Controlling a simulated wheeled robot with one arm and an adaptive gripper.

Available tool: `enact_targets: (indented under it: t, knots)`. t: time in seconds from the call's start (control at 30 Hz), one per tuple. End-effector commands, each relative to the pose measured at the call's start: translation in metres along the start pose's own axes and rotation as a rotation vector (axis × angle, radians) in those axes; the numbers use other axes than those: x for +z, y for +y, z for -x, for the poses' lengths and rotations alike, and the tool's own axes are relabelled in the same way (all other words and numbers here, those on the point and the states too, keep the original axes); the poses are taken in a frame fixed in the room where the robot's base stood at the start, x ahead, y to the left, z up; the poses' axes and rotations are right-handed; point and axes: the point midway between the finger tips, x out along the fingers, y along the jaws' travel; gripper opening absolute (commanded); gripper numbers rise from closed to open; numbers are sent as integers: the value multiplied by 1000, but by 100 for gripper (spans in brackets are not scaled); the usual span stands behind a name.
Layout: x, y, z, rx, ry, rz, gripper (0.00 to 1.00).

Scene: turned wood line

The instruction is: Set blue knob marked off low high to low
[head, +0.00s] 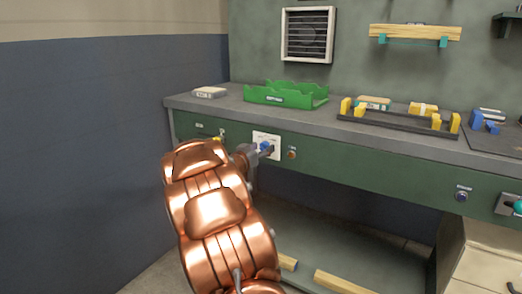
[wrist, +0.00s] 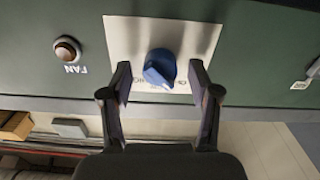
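The blue knob (wrist: 160,68) sits on a white plate (wrist: 185,35) on the green front panel of the bench. In the wrist view my gripper (wrist: 160,76) is open, with one dark finger on each side of the knob and a gap to it on both sides. The plate's marks are mostly hidden by the knob and fingers, so I cannot read the setting. In the head view the knob (head: 265,147) shows just beyond the end of my copper-coloured arm, on the white plate (head: 262,137).
A brown button (wrist: 67,49) marked FAN is beside the plate; it also shows in the head view (head: 291,153). A green tray (head: 287,94) and yellow-and-black racks stand on the bench top (head: 230,107). Another knob (head: 461,196) is farther right on the panel.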

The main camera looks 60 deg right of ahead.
Motion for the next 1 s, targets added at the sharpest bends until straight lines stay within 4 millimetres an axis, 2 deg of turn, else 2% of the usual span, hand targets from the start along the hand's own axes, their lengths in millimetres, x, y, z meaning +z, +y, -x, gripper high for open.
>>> enact_targets:
  t: [0.07, 0.57, 0.83, 1.0]
  knots:
    - [0, 0, 0, 0, 0, 0, 54]
    - [0, 0, 0, 0, 0, 0, 2]
    - [0, 0, 0, -1, 0, -28, 2]
    - [0, 0, 1, 0, -1, -106, 2]
